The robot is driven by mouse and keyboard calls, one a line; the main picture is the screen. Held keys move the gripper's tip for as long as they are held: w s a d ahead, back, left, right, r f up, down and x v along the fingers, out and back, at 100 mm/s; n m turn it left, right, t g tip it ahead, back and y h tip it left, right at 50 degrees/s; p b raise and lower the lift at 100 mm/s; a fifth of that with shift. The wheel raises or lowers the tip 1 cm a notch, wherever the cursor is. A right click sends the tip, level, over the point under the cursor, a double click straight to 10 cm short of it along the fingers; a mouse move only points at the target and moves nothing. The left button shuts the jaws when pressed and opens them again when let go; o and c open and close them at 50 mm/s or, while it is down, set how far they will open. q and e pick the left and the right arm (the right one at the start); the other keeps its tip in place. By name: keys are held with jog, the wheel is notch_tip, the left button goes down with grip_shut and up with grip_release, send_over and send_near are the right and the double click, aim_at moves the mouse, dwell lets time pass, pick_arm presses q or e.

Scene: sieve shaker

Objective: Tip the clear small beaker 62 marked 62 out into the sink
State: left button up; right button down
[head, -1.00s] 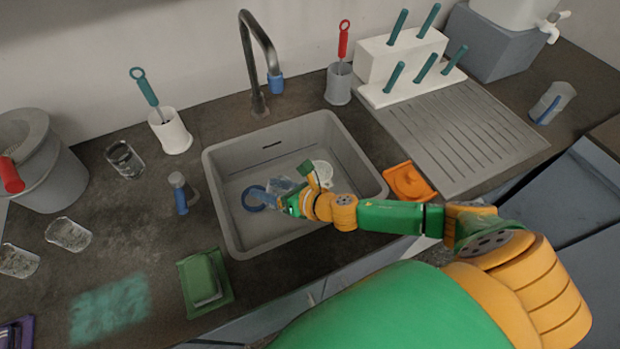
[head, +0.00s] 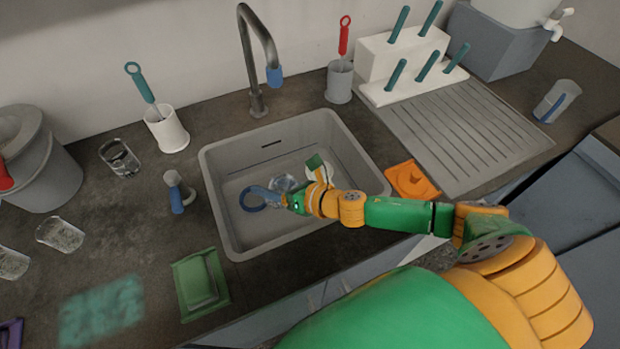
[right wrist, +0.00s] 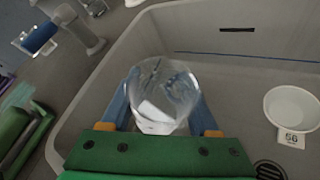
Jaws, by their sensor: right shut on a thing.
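My right gripper (head: 274,192) is over the sink (head: 232,236), with its blue fingers shut on a clear small beaker (head: 284,182). In the right wrist view the beaker (right wrist: 165,95) sits between both fingers, inside the sink's outline and above its floor. It looks tilted, with a round end facing the camera. Its number cannot be read, and I cannot tell whether anything is left in it. My left gripper is not in view.
A white cup marked 56 (right wrist: 292,104) stands in the sink, beside the drain (right wrist: 268,170). The tap (head: 258,45) rises behind the sink. Several clear glasses (head: 120,158) stand on the left counter. A green sponge tray (head: 200,284) and an orange dish (head: 411,181) flank the sink.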

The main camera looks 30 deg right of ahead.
aim_at(279, 174)
jog(key=shift+d+f+y+b, duration=0.2)
jog(key=shift+y+b, duration=0.1)
jog(key=shift+b, duration=0.3)
jog(key=shift+w+d+r+m+y+b, duration=0.15)
jog(key=shift+d+r+m+y+b, duration=0.4)
jog(key=shift+m+b, duration=0.45)
dwell(0.5)
jog(key=shift+d+r+m+y+b, duration=0.25)
jog(key=shift+m+b, duration=0.15)
jog(key=shift+b, duration=0.3)
dwell(0.4)
jog(key=shift+r+m+t+y+b, duration=0.9)
jog(key=shift+r+m+y+b, duration=0.25)
jog(key=shift+m+b, duration=0.75)
dwell(2.1)
jog(key=shift+w+d+r+m+b, duration=0.1)
jog(key=shift+d+r+m+b, duration=0.15)
jog(key=shift+d+m+b, duration=0.15)
dwell(0.4)
